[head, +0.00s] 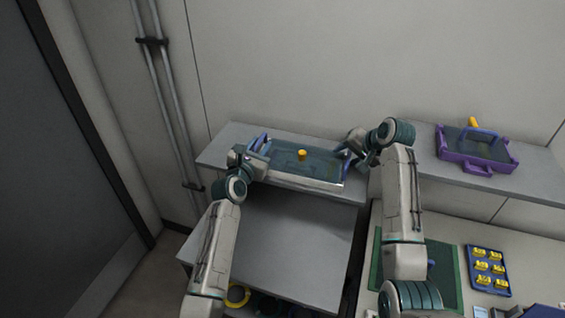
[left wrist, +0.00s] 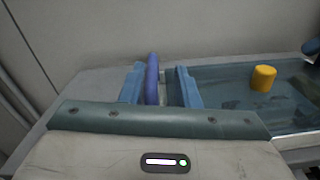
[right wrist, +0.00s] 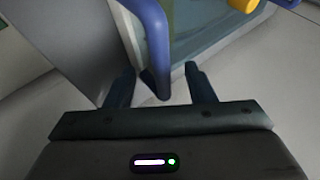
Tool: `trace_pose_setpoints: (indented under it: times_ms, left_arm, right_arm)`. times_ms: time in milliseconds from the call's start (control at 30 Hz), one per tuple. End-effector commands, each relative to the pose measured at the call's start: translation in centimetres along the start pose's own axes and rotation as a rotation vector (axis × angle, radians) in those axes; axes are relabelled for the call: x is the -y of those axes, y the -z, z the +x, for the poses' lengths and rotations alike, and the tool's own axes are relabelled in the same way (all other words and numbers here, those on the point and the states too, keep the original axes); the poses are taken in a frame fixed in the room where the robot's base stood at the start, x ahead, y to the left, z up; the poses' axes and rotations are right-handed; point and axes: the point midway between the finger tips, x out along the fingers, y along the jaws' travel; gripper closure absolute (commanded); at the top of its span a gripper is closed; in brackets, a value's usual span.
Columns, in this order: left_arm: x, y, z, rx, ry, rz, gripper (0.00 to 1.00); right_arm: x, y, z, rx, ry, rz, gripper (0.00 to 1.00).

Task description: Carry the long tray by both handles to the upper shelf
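The long tray (head: 322,166) has a teal floor and pale rim, and appears to rest level on the upper shelf (head: 222,150). A yellow cylinder (head: 302,155) stands in it. My left gripper (head: 259,150) is at the tray's left end; its fingers are apart on either side of the blue left handle (left wrist: 152,80), with gaps visible. My right gripper (head: 352,153) is at the right end. Its fingers are spread, and the blue right handle (right wrist: 153,35) reaches between them without visible contact on both sides. The tray's underside is hidden.
A purple tray (head: 478,160) with a blue handle stands on the shelf at the right. Below are a lower grey surface (head: 290,245) and a worktop with a blue tray of yellow pieces (head: 487,268). The wall stands close behind the shelf.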

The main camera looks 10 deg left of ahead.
Motion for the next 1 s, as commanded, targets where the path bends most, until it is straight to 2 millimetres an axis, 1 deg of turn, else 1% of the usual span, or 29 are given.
trace_pose_setpoints:
  times_ms: [467, 567, 667, 767, 1000]
  left_arm:
    - [-0.4, -0.5, 0.0, 0.009, -0.007, 0.007, 0.65]
    - [-0.5, -0.4, -0.3, 0.009, -0.008, 0.008, 0.65]
    - [-0.4, -0.3, -1.4, 0.009, -0.008, 0.007, 0.65]
    - [-0.4, -0.3, -3.2, 0.008, -0.008, 0.008, 0.65]
    - [-0.4, -0.3, -8.4, 0.008, -0.008, 0.008, 0.65]
  right_arm:
    - [-0.5, 0.0, 0.1, 0.003, -0.011, 0.001, 0.45]
    - [-0.5, 0.0, 0.1, 0.003, -0.011, 0.001, 0.45]
    - [-0.6, -0.1, 0.1, 0.003, -0.012, 0.001, 0.45]
    - [-0.6, -0.1, 0.1, 0.003, -0.012, 0.001, 0.45]
    - [-0.6, -0.1, 0.1, 0.003, -0.013, 0.001, 0.45]
